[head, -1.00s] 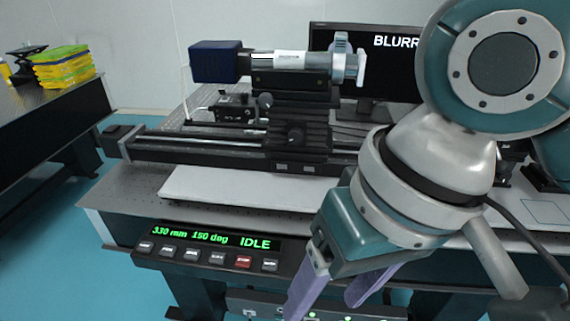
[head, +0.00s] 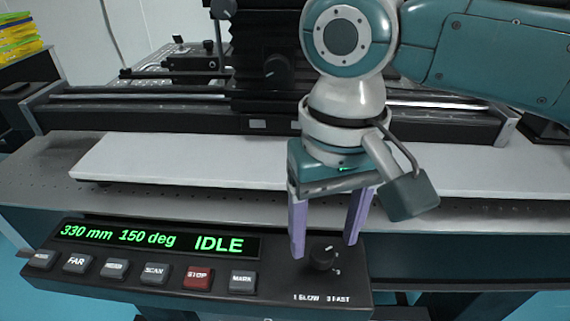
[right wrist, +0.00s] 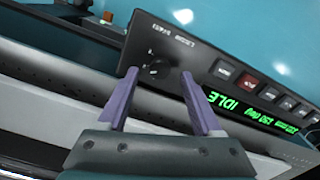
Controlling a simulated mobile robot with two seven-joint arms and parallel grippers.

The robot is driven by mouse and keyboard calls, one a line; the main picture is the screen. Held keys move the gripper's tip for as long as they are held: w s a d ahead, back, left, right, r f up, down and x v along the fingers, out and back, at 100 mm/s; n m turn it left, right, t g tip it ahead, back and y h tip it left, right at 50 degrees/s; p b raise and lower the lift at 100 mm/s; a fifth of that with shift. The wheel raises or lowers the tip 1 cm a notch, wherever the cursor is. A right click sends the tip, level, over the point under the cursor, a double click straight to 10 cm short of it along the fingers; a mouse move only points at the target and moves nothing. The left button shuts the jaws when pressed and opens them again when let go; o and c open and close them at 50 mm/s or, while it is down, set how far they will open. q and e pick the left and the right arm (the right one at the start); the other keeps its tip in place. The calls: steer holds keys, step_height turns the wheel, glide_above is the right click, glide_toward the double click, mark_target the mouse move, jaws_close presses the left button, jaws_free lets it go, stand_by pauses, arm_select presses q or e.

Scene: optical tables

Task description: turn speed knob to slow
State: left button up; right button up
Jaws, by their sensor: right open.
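The speed knob (head: 323,257) is a small round black knob at the right end of the black control panel (head: 268,308), above a label reading "1 SLOW 3 FAST". My right gripper (head: 325,250) is open, its two purple fingers pointing down at the panel, one on each side of the knob in the head view. In the right wrist view the knob (right wrist: 157,68) shows between and just beyond the fingertips (right wrist: 160,72). I cannot tell whether the fingers touch it. The exact setting of the knob is too small to read. My left gripper is not in view.
The panel display (head: 155,239) reads "330 mm 150 deg IDLE". A row of buttons sits below it, with a red STOP button (head: 198,278). A long white slab (head: 190,165) lies behind the panel, in front of a black rail (head: 150,115).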

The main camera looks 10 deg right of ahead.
mark_target(321, 256)
steer(key=shift+f, duration=1.3)
jaws_close()
